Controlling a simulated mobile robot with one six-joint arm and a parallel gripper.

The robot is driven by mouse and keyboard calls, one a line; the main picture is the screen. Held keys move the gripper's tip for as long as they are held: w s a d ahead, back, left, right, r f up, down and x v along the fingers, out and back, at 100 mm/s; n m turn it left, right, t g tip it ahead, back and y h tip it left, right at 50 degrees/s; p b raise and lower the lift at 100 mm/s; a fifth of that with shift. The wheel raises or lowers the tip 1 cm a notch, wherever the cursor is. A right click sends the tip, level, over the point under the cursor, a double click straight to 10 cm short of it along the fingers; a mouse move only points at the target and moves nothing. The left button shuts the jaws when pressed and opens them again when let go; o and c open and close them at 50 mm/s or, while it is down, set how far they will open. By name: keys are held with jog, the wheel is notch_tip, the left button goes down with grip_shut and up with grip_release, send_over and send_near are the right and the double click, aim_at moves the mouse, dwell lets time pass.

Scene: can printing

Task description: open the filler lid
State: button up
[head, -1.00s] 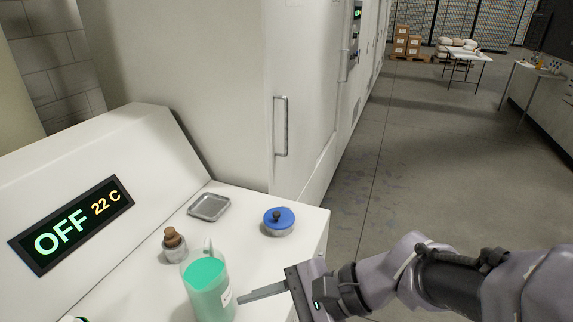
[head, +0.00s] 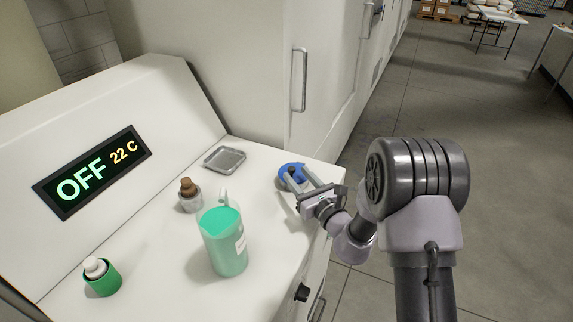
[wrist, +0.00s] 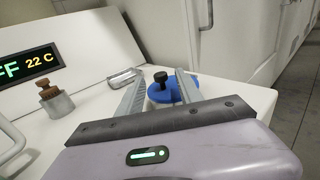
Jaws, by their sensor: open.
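The filler lid (head: 286,170) is a round blue cap with a small dark knob (head: 293,171), at the right end of the white counter. It lies flat and looks shut. My gripper (head: 301,180) is open at the lid, reaching in from the right. In the wrist view, the blue lid (wrist: 184,93) shows partly behind the fingers, and its black knob (wrist: 160,77) stands between the two fingertips (wrist: 160,84). The fingers look apart from the knob, with a gap on each side. The fingers cover part of the lid's rim.
A white cabinet with a handle (head: 299,80) rises behind. Open floor lies to the right.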

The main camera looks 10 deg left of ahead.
jog(key=b+x, duration=0.1)
jog(key=x, duration=0.6)
jog(key=shift+w+a, duration=0.15)
grip_shut()
dwell(1.1)
